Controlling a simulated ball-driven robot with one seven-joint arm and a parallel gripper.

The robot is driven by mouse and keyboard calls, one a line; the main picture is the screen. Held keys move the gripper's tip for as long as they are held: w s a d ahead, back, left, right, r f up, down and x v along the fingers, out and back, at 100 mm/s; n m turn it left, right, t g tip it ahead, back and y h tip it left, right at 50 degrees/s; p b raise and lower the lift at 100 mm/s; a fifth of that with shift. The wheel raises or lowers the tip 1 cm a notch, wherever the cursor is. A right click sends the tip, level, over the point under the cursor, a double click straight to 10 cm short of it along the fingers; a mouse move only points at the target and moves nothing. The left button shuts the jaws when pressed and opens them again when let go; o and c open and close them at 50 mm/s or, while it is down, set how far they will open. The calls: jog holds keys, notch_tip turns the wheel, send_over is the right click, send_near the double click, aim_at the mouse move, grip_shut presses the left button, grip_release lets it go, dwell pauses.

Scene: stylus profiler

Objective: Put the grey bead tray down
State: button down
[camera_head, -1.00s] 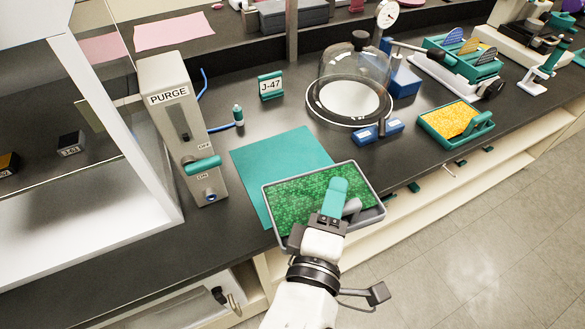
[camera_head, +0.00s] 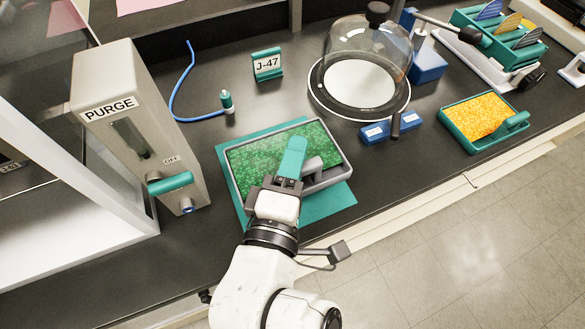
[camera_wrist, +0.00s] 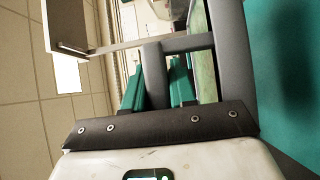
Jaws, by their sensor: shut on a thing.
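The grey bead tray (camera_head: 338,178) has a grey rim and green beads inside. It is over the teal mat (camera_head: 335,203), which shows past its front edge and left side. I cannot tell whether the tray touches the mat or hangs just above it. My gripper (camera_head: 291,157) has teal fingers and is shut on the tray's grey handle at its near right side. In the wrist view, my gripper (camera_wrist: 158,85) has the grey handle (camera_wrist: 154,70) between its fingers. The tray's rim (camera_wrist: 235,60) and the mat (camera_wrist: 290,75) lie to the right there.
The PURGE box (camera_head: 135,120) stands left. A small teal bottle (camera_head: 227,102) and the J-47 sign (camera_head: 267,64) are behind the mat. The glass dome (camera_head: 365,60), a blue block (camera_head: 390,129) and a teal tray of yellow beads (camera_head: 482,118) stand right. The bench's front edge is close.

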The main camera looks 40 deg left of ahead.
jog(key=shift+f+b, duration=0.35)
jog(key=shift+f, duration=2.8)
jog(key=shift+w+f, duration=0.1)
jog(key=shift+f, duration=0.1)
jog(key=c, duration=0.9)
grip_release()
jog(key=shift+r, duration=0.1)
jog(key=b+v, duration=0.2)
jog(key=v, duration=0.8)
jog(key=shift+s+d+b, duration=0.2)
jog(key=shift+s+b, duration=0.1)
jog(key=shift+b, duration=0.1)
jog(key=shift+s+d, duration=0.3)
jog(key=shift+s, duration=0.3)
